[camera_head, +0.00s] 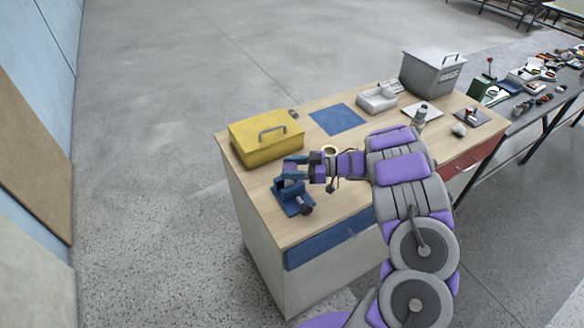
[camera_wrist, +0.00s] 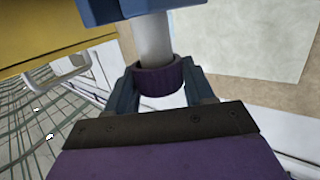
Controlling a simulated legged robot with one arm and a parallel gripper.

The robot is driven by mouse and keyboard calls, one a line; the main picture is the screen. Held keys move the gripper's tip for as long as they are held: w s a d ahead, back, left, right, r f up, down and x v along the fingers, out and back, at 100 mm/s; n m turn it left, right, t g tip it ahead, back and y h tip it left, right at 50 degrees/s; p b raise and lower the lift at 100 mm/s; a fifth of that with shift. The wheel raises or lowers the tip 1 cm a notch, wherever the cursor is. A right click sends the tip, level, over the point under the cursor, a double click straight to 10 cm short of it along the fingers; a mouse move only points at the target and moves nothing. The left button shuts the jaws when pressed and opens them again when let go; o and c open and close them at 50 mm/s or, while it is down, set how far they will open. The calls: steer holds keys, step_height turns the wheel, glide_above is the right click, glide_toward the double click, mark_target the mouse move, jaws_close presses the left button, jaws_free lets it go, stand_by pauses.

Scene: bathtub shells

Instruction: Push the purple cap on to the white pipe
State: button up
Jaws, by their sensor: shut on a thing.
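The purple cap (camera_wrist: 158,79) is between the two fingers of my gripper in the wrist view. My gripper (camera_head: 298,166) is shut on it, above the table's near left part in the head view. The white pipe (camera_wrist: 153,40) runs from a blue holder (camera_wrist: 115,9) to the cap. The cap is lined up with the pipe and meets its end; I cannot tell how far it sits over it. In the head view a blue vise (camera_head: 293,197) stands just below my gripper, and the cap and pipe are too small or hidden to make out.
A yellow toolbox (camera_head: 266,141) stands close behind the gripper on the wooden table (camera_head: 345,205). A blue mat (camera_head: 337,119), a white tray (camera_head: 376,101) and a grey box (camera_head: 432,74) are farther back.

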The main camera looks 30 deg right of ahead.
steer(key=shift+f, duration=0.5)
stand_by(0.5)
steer(key=o, duration=1.5)
steer(key=shift+r+p, duration=1.65)
steer(key=shift+r, duration=1.9)
